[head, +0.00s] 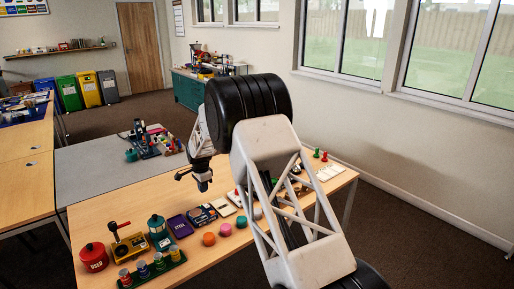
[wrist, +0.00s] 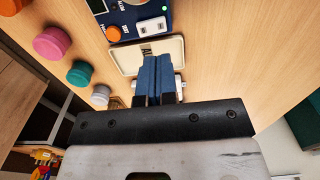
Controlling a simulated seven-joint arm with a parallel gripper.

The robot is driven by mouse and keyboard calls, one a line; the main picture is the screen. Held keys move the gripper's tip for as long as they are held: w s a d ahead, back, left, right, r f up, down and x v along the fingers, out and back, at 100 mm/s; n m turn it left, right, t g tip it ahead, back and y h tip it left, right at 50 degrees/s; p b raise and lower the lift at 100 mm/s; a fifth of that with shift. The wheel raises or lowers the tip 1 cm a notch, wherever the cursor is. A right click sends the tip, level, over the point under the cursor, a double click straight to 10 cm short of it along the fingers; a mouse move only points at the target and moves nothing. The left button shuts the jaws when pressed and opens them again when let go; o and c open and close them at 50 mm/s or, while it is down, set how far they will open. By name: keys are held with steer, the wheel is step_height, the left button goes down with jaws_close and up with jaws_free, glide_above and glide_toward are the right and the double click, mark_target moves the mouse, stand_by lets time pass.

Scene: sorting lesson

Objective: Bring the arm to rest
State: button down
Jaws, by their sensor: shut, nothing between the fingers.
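My gripper (wrist: 158,80) shows in the wrist view with its two blue fingers pressed together and nothing between them. It hangs above a small cream tray or plate (wrist: 176,48) on the wooden table (wrist: 225,60), and the fingers hide part of that plate. In the head view my gripper (head: 203,186) points down over the table beside my own arm, which covers much of the right half of the table. The height of the fingertips above the table is hard to tell.
A blue box with an orange knob (wrist: 115,34) and several round coloured knobs (wrist: 52,42) lie near the gripper. In the head view a red pot (head: 93,257), a teal lantern (head: 158,233) and a purple box (head: 180,226) stand along the front. A grey tabletop (head: 95,172) has free room.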

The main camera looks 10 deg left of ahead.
steer(key=s+d+r+n, duration=0.1)
steer(key=s+d+r, duration=0.3)
steer(key=d+r, duration=0.45)
steer(key=s+d+r+n+t, duration=0.1)
steer(key=s+d+r, duration=0.3)
steer(key=d+r, duration=0.4)
steer(key=s+d+r+n, duration=0.1)
steer(key=s+d+r, duration=0.5)
steer(key=d, duration=0.4)
steer(key=s+d+r+n, duration=0.1)
steer(key=s+d+r, duration=0.3)
steer(key=s+d, duration=0.3)
steer(key=s+d+r+n, duration=0.1)
steer(key=s+d+r, duration=0.4)
steer(key=s+d, duration=0.25)
steer(key=s+d+f+n, duration=0.1)
steer(key=s+d, duration=0.3)
steer(key=s, duration=0.6)
steer(key=s+d+f+n+t, duration=0.1)
steer(key=s+d, duration=0.4)
steer(key=s, duration=0.5)
steer(key=s+d+f+n, duration=0.1)
steer(key=s+d, duration=0.3)
steer(key=s, duration=0.6)
steer(key=shift+s+d+f+n+t, duration=0.15)
steer(key=shift+s+f+n+t, duration=0.15)
steer(key=shift+n, duration=0.1)
